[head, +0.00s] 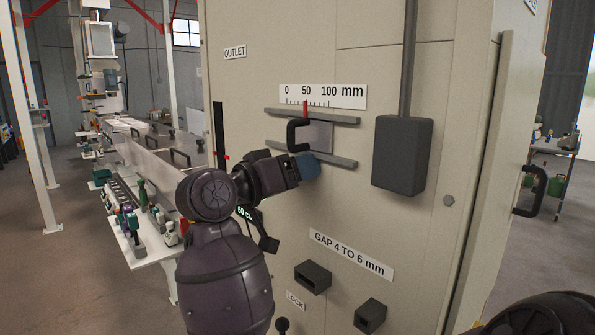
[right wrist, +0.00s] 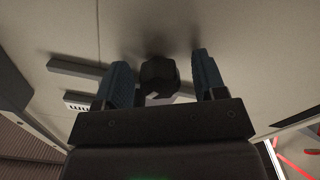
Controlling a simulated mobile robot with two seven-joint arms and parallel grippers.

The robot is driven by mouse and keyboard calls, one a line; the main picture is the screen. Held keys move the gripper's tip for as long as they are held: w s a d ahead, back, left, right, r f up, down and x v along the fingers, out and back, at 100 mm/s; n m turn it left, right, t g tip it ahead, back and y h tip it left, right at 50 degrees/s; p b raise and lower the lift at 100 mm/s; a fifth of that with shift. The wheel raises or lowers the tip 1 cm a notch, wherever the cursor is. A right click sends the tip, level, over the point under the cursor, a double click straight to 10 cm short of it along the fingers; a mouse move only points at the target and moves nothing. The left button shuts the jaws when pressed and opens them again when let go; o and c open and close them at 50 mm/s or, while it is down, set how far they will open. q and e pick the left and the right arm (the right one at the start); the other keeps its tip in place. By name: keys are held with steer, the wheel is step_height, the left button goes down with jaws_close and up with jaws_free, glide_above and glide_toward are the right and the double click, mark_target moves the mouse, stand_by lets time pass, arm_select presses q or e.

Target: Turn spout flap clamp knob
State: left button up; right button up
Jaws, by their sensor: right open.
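A dark faceted knob (right wrist: 158,76) stands out from the beige panel in the right wrist view. My right gripper (head: 312,165) is open, with its two blue fingers on either side of the knob. Gaps show between the knob and both fingers. My left gripper does not show.
Grey rails (head: 325,117) run across the panel (head: 470,130) under a 0 to 100 mm scale (head: 323,96) with a red pointer. A dark box (head: 402,155) juts out to the right. Black sockets (head: 313,277) sit below. A bench (head: 140,240) with small items is at left.

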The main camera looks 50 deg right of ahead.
jaws_close()
steer(key=n, duration=0.4)
steer(key=shift+r+p, duration=0.15)
steer(key=shift+p, duration=0.2)
steer(key=n, duration=0.3)
steer(key=shift+p, duration=0.35)
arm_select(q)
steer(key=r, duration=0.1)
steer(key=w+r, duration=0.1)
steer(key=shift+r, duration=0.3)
arm_select(e)
steer(key=shift+n, duration=0.6)
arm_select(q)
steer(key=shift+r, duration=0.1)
